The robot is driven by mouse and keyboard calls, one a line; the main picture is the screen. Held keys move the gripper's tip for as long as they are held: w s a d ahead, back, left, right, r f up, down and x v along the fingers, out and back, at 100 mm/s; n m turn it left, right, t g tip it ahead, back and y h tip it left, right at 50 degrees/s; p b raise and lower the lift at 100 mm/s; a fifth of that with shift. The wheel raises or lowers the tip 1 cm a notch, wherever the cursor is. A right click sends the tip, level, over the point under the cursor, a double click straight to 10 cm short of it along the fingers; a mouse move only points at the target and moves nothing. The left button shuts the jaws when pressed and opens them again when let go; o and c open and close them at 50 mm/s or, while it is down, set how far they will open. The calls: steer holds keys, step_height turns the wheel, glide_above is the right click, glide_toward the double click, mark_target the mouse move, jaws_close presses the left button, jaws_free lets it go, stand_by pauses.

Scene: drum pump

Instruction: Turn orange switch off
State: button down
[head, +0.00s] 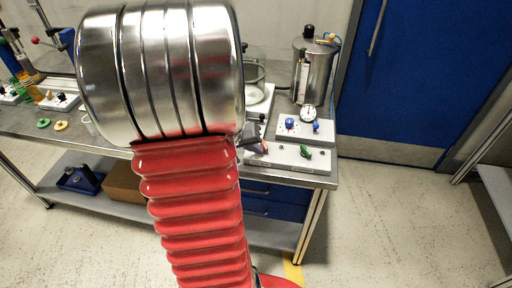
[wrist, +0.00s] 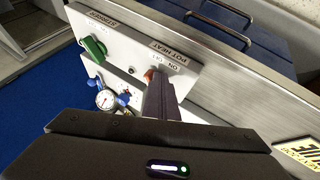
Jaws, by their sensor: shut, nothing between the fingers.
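The orange switch (wrist: 149,75) sits on a white panel (wrist: 128,52) beside the label POT HEAT, with ON and OFF marks near it. In the wrist view only a small part of it shows past the tip of my gripper (wrist: 155,82). My gripper is shut and empty, with its fingertips right at the switch; I cannot tell whether they touch it. In the head view the orange switch (head: 265,147) shows as a small patch beside the dark fingers (head: 256,141). Which way the switch is set is hard to tell.
A green switch (head: 305,152) labelled STIRRER is on the same panel. Behind are a gauge (head: 308,113), blue knobs (head: 290,123) and a steel vessel (head: 314,68). The bench's front edge is close to the panel. My arm hides the middle of the bench.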

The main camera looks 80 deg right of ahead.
steer(key=shift+s, duration=0.15)
steer(key=shift+d+r, duration=0.1)
steer(key=shift+d, duration=0.7)
steer(key=shift+w, duration=0.2)
steer(key=shift+w+a+f, duration=0.2)
steer(key=shift+w+a, duration=0.15)
steer(key=w+a, duration=0.2)
steer(key=shift+w+a, duration=0.35)
steer(key=shift+a, duration=0.05)
steer(key=s+a+v, duration=0.1)
steer(key=v, duration=0.8)
steer(key=shift+s+a+r, duration=0.15)
steer(key=shift+s+r, duration=0.1)
steer(key=shift+s, duration=0.05)
